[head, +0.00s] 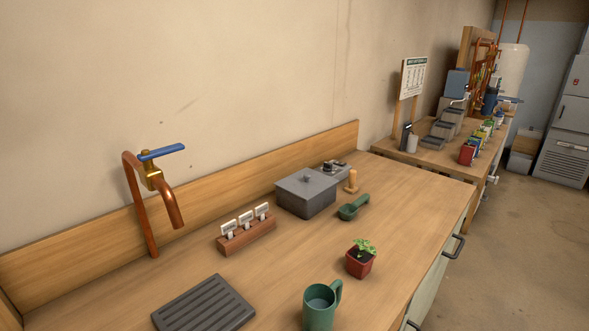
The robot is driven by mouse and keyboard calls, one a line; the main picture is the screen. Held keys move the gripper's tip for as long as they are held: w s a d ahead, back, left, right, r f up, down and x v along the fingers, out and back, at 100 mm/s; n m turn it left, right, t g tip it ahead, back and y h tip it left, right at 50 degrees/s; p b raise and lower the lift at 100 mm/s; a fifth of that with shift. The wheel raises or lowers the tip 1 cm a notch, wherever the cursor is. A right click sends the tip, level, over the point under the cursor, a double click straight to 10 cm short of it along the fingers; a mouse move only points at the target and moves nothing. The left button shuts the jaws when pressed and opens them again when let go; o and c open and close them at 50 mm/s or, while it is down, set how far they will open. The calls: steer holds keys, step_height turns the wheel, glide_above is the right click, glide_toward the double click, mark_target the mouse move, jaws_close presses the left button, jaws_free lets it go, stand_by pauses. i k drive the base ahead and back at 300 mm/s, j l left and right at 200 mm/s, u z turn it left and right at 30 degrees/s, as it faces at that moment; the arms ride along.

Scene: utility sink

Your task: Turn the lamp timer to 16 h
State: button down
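A small grey device with a round dial on its top (334,169) sits at the far end of the near counter, against the wooden backsplash. It looks like the lamp timer, but it is too small to read any hour marks or the dial's setting. A larger grey lidded box (305,193) stands in front of it and hides part of its near side. My gripper is not in view.
On the counter (420,215) are a wooden peg (351,182), green scoop (354,207), potted plant (360,262), green mug (320,306), wooden block with white tags (246,236) and ribbed grey mat (204,305). A copper tap (153,180) rises at left. A cluttered second bench (430,155) stands beyond.

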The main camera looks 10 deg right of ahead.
mark_target(328, 167)
steer(key=z, duration=0.2)
steer(key=i+l+u, duration=0.1)
steer(key=u, duration=0.25)
steer(key=l+u, duration=0.35)
steer(key=i+l+u, duration=0.2)
steer(key=l, duration=0.45)
steer(key=l+u, duration=0.15)
steer(key=l, duration=0.5)
steer(key=i+l+u, duration=0.2)
steer(key=l, duration=0.5)
steer(key=k, duration=0.1)
